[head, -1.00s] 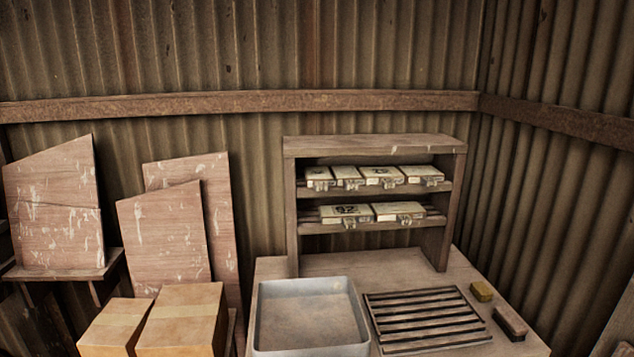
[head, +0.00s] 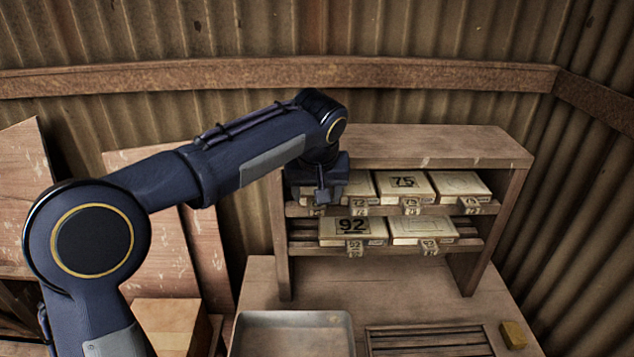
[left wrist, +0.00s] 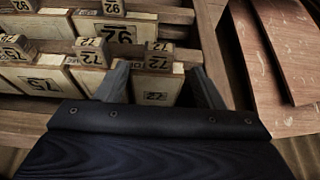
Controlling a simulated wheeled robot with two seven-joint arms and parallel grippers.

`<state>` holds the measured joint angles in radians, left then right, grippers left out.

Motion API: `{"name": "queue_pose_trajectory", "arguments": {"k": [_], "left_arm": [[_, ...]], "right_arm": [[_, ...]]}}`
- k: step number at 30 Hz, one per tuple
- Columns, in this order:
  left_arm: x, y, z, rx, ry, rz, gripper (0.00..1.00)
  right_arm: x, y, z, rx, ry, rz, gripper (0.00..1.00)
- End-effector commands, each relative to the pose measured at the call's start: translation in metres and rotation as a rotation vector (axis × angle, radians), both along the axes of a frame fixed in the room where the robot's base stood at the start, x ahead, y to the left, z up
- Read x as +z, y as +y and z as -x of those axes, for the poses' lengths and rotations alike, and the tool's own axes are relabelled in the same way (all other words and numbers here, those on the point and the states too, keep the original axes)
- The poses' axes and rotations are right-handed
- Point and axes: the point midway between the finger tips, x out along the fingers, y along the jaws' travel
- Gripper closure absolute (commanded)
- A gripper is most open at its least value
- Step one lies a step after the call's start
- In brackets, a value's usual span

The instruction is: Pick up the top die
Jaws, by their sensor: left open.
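Several cream, block-like dies with numbered tags stand on the upper shelf of a wooden rack (head: 500,158). One marked 75 (head: 404,183) and a blank-faced one (head: 460,186) show clearly. The leftmost upper die is mostly hidden by my left gripper (head: 322,190) in the head view. In the left wrist view my left gripper (left wrist: 160,70) is open. Its fingers are on either side of that die (left wrist: 157,88) and its tag block marked 72 (left wrist: 158,57). I cannot tell whether they touch it. My right gripper is not in view.
The lower shelf holds a die marked 92 (head: 345,230) and another die (head: 422,229). A grey tray (head: 245,345), a slatted rack (head: 430,340) and a yellow block (head: 514,334) are on the bench. Wooden boards (head: 205,250) lean at left.

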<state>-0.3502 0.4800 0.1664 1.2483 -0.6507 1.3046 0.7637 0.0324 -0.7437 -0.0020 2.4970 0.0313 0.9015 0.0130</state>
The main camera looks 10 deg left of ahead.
Motion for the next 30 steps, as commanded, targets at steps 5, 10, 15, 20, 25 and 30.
{"name": "queue_pose_trajectory", "arguments": {"k": [5, 10, 15, 20, 25, 30], "left_arm": [[-0.018, 0.003, -0.014, 0.000, 0.006, -0.001, 0.38], [-0.040, 0.005, -0.023, -0.001, 0.004, 0.000, 0.38], [-0.045, 0.005, -0.025, -0.002, 0.002, 0.002, 0.38], [-0.045, 0.005, -0.025, -0.002, 0.001, 0.002, 0.42], [-0.045, 0.005, -0.025, -0.002, 0.001, 0.002, 0.64], [-0.045, 0.005, -0.025, -0.002, 0.001, 0.002, 0.87]], "right_arm": [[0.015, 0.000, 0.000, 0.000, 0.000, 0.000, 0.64], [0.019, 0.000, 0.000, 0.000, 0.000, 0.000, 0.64], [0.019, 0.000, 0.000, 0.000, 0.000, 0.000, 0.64], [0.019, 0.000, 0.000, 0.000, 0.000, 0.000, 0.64], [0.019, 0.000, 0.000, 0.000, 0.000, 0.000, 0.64], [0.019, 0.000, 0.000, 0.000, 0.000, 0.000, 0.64]]}}
